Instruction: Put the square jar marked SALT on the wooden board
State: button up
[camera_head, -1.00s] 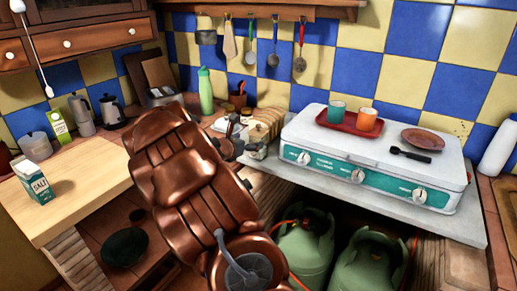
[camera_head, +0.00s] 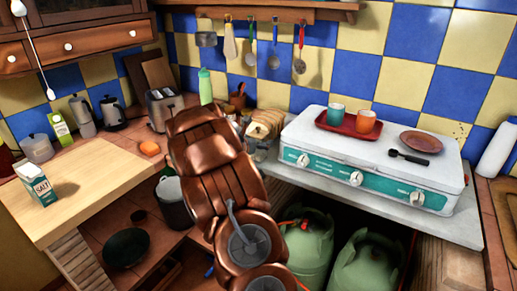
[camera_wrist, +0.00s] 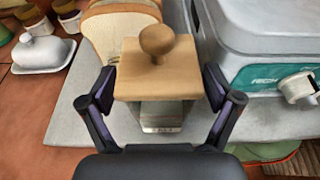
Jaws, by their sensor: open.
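In the wrist view a square jar with a pale wooden lid and round knob (camera_wrist: 157,70) stands on the grey counter. Its body is mostly hidden under the lid, and I cannot read its label. My gripper (camera_wrist: 158,88) is open, with one finger on each side of the jar and no clear grip on it. In the head view my arm hides the gripper, and the jar partly shows beside the bread. A carton marked SALT (camera_head: 37,185) stands on a light wooden top (camera_head: 95,185) at the left. Another wooden board (camera_head: 500,205) lies at the right edge.
Sliced bread (camera_wrist: 115,30) stands close behind the jar, and the white stove (camera_head: 375,150) is close on its right. A white butter dish (camera_wrist: 43,50) is to the left. An orange (camera_head: 150,148) lies by the light wooden top, whose middle is clear.

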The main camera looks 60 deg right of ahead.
grip_shut()
dwell(0.8)
